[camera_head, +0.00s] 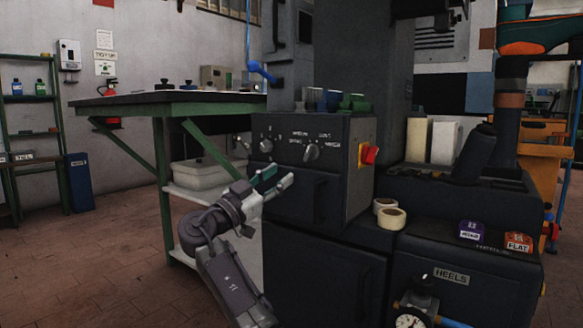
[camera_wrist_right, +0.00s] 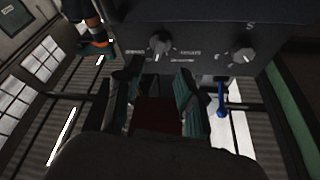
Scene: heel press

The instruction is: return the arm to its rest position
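My right arm (camera_head: 228,280) comes up from the bottom of the head view, bent at the wrist. Its gripper (camera_head: 279,177) is in front of the dark control box (camera_head: 345,160), just below the knobs. In the right wrist view the gripper (camera_wrist_right: 157,88) has its two teal-padded fingers apart, with nothing between them. A knob (camera_wrist_right: 161,43) on the panel shows just beyond the fingertips; I cannot tell whether they touch the box. My left gripper is not in view.
A red switch (camera_head: 369,154) sits on the box's right side. Tape rolls (camera_head: 391,217) lie on the machine's ledge, with a pressure gauge (camera_head: 411,318) below. A green-framed bench (camera_head: 175,107) stands behind left. Open floor (camera_head: 100,260) lies at the left.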

